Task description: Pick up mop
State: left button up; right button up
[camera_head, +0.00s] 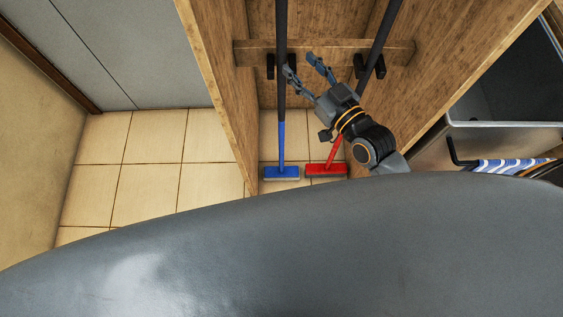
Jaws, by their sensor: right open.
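A mop with a blue head (281,173) and a blue and black handle (281,105) stands in the left part of the wooden shelf. A second one with a red head (326,170) stands to its right, its handle tilted to the upper right. My right gripper (304,73) is open and empty, its fingers pointing to the upper left. Its fingertips appear close to the black handle of the blue mop, on the right side; I cannot tell whether they touch. My arm hides part of the red one's handle. My left gripper is not in view.
Wooden side panels (221,80) enclose the mops on both sides. A wooden crossbar (325,48) with black clips runs behind the handles. A grey bin (513,80) and a striped cloth (508,167) are at the right. Tiled floor (145,170) at the left is clear.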

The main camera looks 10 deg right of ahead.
aim_at(285, 48)
jog(key=p+x, duration=0.1)
jog(key=x, duration=0.7)
jog(key=shift+w+f, duration=0.1)
jog(key=shift+w, duration=0.2)
grip_shut()
